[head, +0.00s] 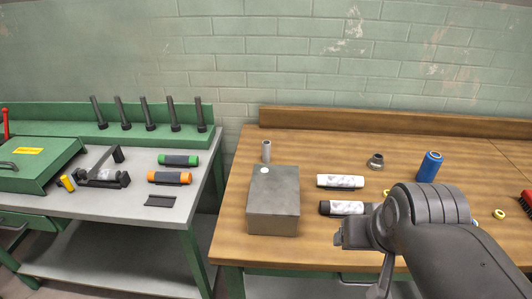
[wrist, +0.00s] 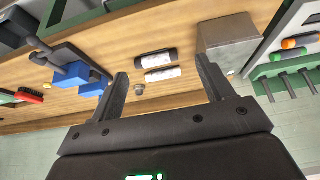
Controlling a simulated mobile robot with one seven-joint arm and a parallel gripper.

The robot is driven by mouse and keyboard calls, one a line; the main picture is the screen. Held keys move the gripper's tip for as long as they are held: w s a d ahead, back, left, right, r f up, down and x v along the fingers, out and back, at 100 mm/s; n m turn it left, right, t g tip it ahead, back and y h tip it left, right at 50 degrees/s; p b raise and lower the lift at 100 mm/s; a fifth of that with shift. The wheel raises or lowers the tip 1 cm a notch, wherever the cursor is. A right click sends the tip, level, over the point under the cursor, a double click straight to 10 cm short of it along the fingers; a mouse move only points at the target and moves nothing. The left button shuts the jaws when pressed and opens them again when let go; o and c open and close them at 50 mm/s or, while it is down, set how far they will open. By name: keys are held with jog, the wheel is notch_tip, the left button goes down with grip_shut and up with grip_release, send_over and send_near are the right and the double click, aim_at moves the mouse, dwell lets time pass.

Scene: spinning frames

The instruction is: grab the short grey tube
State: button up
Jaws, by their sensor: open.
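A short grey tube (head: 266,151) stands upright on the wooden table, just behind the grey metal box. I cannot make it out in the wrist view, where the right finger covers part of the area beside the box. My gripper (wrist: 161,69) is open and empty in the wrist view, with its fingers spread above the table. In the head view my arm is at the right front, well to the right of the tube, and the fingers are not clear there.
The grey metal box (head: 273,205) stands in front of the tube. Two white-labelled cylinders (head: 340,181) (head: 342,208), a dark ring-shaped part (head: 375,161) and a blue cylinder (head: 430,167) are to the right. A wooden back ledge (head: 400,122) runs behind. A green bench (head: 150,210) is at left.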

jog(key=c, duration=0.4)
jog(key=w+a+r+n, duration=0.1)
jog(key=w+a+r, duration=0.1)
jog(key=w, duration=0.5)
jog(key=w+a+r, duration=0.1)
jog(key=w+r, duration=0.2)
jog(key=w, duration=0.4)
jog(key=n+g+y, duration=0.2)
jog(key=n, duration=0.2)
send_over(266, 152)
jog(key=s+d, duration=0.2)
notch_tip(266, 152, down, 15)
jog(key=x, duration=0.5)
jog(key=shift+t, duration=0.3)
jog(key=shift+w+x, duration=0.2)
jog(key=shift+x, duration=2.8)
